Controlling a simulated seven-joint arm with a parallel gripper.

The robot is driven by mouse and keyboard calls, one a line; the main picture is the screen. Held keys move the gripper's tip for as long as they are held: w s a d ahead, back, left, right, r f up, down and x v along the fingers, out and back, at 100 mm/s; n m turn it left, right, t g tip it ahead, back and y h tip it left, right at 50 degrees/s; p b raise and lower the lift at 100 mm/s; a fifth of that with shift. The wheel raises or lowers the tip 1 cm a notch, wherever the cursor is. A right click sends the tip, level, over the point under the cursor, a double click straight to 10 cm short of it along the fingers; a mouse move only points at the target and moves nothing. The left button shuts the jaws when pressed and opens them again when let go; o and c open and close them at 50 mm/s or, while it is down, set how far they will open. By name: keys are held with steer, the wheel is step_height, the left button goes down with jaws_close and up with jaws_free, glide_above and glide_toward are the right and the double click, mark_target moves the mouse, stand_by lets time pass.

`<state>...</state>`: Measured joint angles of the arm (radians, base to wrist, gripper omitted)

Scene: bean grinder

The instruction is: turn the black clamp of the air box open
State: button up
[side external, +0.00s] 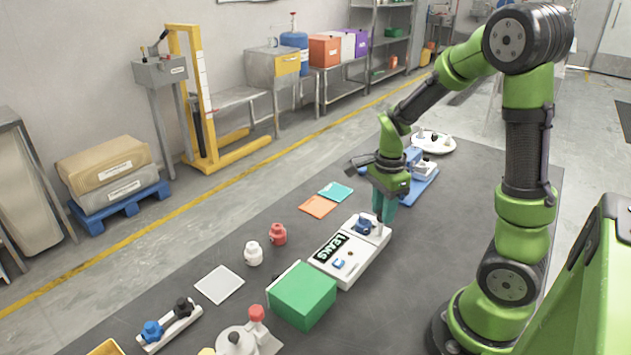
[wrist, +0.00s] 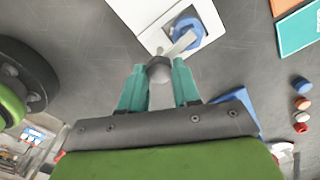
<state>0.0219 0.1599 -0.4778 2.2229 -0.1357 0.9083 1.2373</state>
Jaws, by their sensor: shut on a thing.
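The white air box (side external: 352,262), with a black "LEAKS" label, lies on the dark mat; its end also shows at the top of the wrist view (wrist: 140,14). My gripper (side external: 383,212) points down at the box's far right end. In the wrist view, its teal fingers (wrist: 158,72) stand on both sides of a grey knob-like part and are shut on it. A pale lever runs from there over a round blue fitting (wrist: 190,24). The held part looks grey, not black; I cannot tell for certain that it is the clamp.
A green block (side external: 302,296) stands at the box's near left end. A blue tray (side external: 424,187) with fittings lies just behind my gripper. Orange (side external: 318,207) and teal (side external: 336,191) cards, a red jar (side external: 278,235) and a white jar (side external: 253,254) are left of the box.

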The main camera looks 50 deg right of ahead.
steer(key=n, duration=0.8)
steer(key=shift+n, duration=0.4)
steer(key=n, duration=0.4)
steer(key=shift+n, duration=1.8)
steer(key=o, duration=1.1)
steer(key=shift+c, duration=0.2)
steer(key=shift+r, duration=0.1)
step_height(320, 180, up, 17)
